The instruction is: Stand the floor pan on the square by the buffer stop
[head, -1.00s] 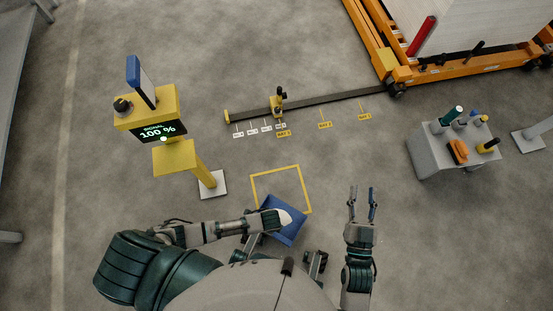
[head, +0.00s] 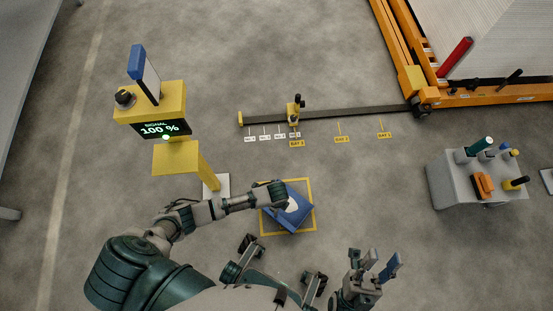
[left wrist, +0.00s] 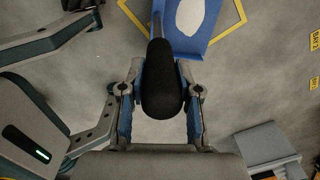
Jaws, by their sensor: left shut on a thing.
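The floor pan (head: 294,213) is blue with a white patch inside. In the head view it lies over the yellow outlined square (head: 314,204), mostly within the outline. Whether it touches the floor is hard to tell. My left gripper (head: 277,192) is shut on the pan's handle. The left wrist view shows the handle's black grip (left wrist: 161,85) between its fingers and the blue pan (left wrist: 195,28) beyond, beside a yellow line. My right gripper (head: 381,262) is open and empty at the lower right, apart from the pan.
A yellow signal post (head: 160,103) reading 100 % stands left of the square. A floor rail (head: 350,113) with a yellow-black piece (head: 295,112) lies behind it. A grey tool stand (head: 466,181) and an orange gantry frame (head: 470,98) are at right. Floor between is clear.

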